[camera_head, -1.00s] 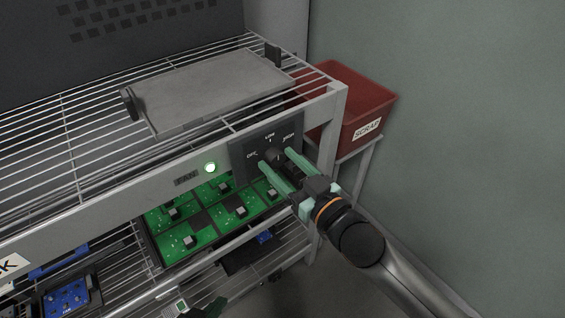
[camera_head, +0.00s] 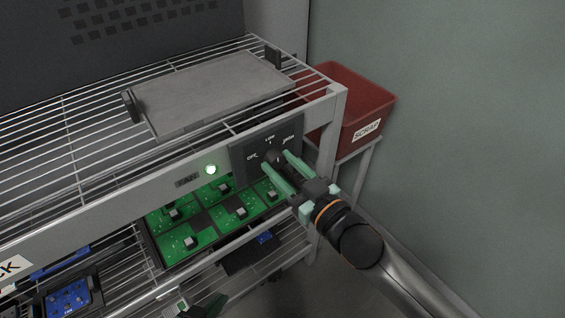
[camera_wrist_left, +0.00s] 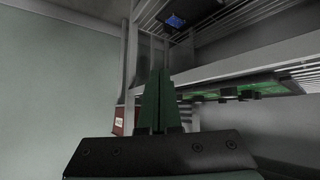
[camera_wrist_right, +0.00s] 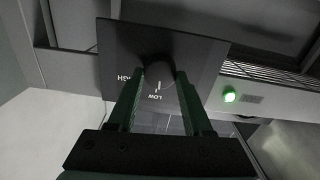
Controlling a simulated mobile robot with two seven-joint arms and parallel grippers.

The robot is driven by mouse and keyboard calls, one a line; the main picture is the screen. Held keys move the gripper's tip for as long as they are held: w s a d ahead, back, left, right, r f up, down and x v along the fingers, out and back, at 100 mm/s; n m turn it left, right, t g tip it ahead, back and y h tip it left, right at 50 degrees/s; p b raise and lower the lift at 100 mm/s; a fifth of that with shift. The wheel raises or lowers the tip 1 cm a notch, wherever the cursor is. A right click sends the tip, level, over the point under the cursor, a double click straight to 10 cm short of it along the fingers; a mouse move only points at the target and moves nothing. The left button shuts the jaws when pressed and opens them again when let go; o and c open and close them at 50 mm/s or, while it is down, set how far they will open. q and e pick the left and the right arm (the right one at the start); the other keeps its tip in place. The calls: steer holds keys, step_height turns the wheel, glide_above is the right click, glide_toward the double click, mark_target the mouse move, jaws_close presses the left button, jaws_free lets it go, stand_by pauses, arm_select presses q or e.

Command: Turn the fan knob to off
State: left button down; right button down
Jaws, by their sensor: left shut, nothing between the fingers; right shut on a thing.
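The fan knob (camera_head: 272,157) is a dark round knob on a black panel (camera_head: 243,158) marked OFF, LOW and HIGH. It also shows in the right wrist view (camera_wrist_right: 157,66), where a white line lines up with LOW. My right gripper (camera_head: 276,160) is shut on the knob, with one green finger on each side of it; its fingers also show in the right wrist view (camera_wrist_right: 160,85). My left gripper (camera_wrist_left: 158,75) is shut and empty, below the shelf; only a bit of it shows at the bottom of the head view (camera_head: 208,306).
A lit green lamp (camera_head: 211,170) sits beside the FAN label (camera_head: 187,181). A grey plate (camera_head: 205,95) lies on the wire shelf (camera_head: 60,120) above. Green circuit boards (camera_head: 190,238) lie below. A red SCRAP bin (camera_head: 355,100) stands at the right.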

steer(key=shift+r+n+p, duration=0.15)
steer(key=shift+n+p, duration=0.4)
steer(key=shift+n, duration=0.15)
steer(key=n+p, duration=0.2)
steer(key=n, duration=0.1)
steer(key=shift+s+a+n, duration=0.1)
steer(key=shift+n, duration=0.2)
steer(key=n+p, duration=0.1)
steer(key=n, duration=0.1)
steer(key=shift+n, duration=0.3)
steer(key=shift+f+n+p, duration=0.2)
steer(key=shift+n+p, duration=0.4)
steer(key=shift+n, duration=0.4)
steer(key=shift+a+n, duration=0.1)
steer(key=shift+n, duration=0.6)
arm_select(q)
steer(key=r, duration=0.3)
steer(key=shift+s+d+r, duration=0.15)
steer(key=shift+s+r, duration=0.15)
steer(key=shift+r, duration=0.05)
